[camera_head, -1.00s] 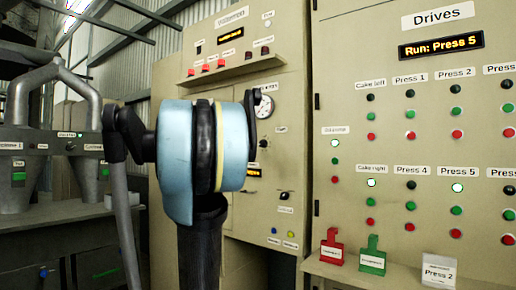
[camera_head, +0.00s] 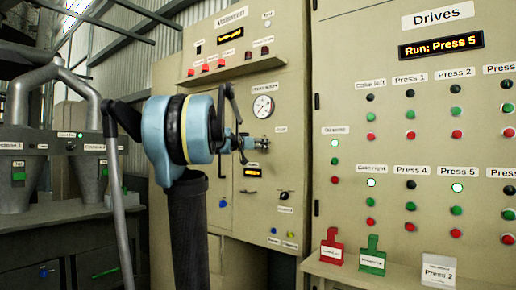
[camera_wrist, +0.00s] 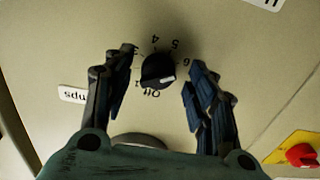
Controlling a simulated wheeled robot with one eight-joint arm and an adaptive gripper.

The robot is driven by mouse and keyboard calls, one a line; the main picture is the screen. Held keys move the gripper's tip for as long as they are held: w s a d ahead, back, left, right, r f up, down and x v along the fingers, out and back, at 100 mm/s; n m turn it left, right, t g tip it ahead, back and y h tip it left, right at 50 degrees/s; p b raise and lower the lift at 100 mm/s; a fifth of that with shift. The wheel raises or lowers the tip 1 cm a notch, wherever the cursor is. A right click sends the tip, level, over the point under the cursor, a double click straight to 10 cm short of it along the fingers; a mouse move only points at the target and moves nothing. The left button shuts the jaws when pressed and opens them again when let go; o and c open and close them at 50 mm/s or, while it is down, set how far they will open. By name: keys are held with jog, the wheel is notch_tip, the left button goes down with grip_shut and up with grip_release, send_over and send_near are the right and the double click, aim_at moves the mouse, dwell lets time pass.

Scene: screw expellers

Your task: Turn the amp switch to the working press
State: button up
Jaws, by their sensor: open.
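The amp switch (camera_wrist: 152,70) is a black rotary knob with a white mark, ringed by the labels Off and numbers up to 6. It appears upside down in the wrist view. The white mark lies at the knob's lower right; which label it indicates is unclear. My gripper (camera_wrist: 161,62) is open, with one finger on each side of the knob and visible gaps between. In the head view my gripper (camera_head: 257,143) is at the cabinet front below the gauge, hiding the knob. The drives display (camera_head: 441,47) reads "Run: Press 5". The Press 5 top lamp (camera_head: 457,187) is lit.
A round gauge (camera_head: 263,107) is just above my gripper in the head view. A red knob on a yellow plate (camera_wrist: 301,155) is at the wrist view's lower right. Red and green holders and a "Press 2" sign (camera_head: 439,271) stand on the right ledge.

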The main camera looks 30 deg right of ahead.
jog(key=shift+w+d, duration=0.1)
jog(key=shift+d, duration=0.15)
jog(key=c, duration=1)
jog(key=shift+c, duration=0.2)
jog(key=shift+n, duration=3.9)
